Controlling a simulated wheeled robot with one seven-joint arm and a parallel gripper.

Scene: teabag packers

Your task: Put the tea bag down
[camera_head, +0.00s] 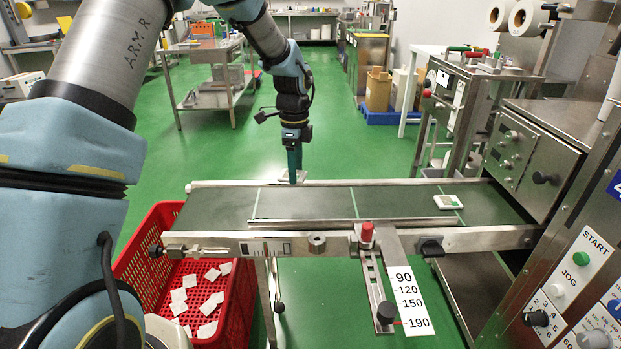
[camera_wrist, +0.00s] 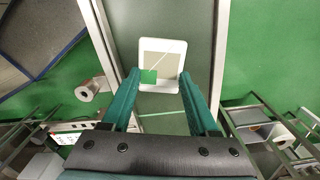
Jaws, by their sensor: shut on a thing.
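My gripper (camera_head: 294,180) points down over the far side of the dark green conveyor belt (camera_head: 385,201). In the wrist view its two green fingers (camera_wrist: 161,76) are shut on the side edges of a tea bag (camera_wrist: 165,50). This tea bag is a flat white square with a grey-beige middle, a string and a green tag. In the head view it shows as a small pale sliver at the fingertips. I cannot tell whether it touches the belt. A second tea bag (camera_head: 447,202) lies flat on the belt further right.
A red crate (camera_head: 238,308) with several white tea bags stands below the belt's left end. A metal rail (camera_head: 340,222) runs along the belt's near side. A steel machine (camera_head: 530,160) stands at the right end. The belt between the two tea bags is clear.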

